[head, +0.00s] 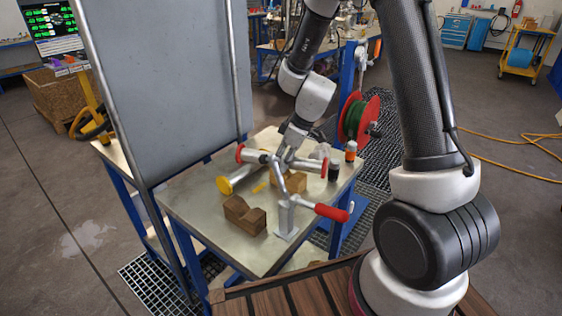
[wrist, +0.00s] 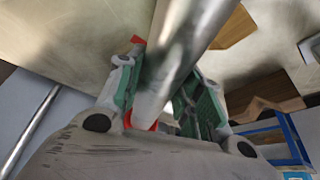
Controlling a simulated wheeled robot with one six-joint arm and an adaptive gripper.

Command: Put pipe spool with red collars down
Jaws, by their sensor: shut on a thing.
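The pipe spool with red collars (head: 258,156) is a grey metal pipe with a red ring at each end. It lies roughly level across the table's middle in the head view, and its grey pipe (wrist: 178,55) fills the centre of the wrist view. My gripper (head: 285,157) reaches down from above and is shut on the pipe; its green-padded fingers (wrist: 177,100) stand on both sides of it. A wooden V-block (head: 244,214) stands in front of the spool, and another wooden block (head: 295,182) is just below its right part. Whether the spool touches that block is unclear.
A yellow-ended pipe (head: 226,184) lies left of the blocks. A clamp with a red handle (head: 331,212) stands at the table's front right. Small dark containers (head: 334,172) and a green-and-red reel (head: 358,118) are at the right. A grey panel (head: 165,85) rises along the left side.

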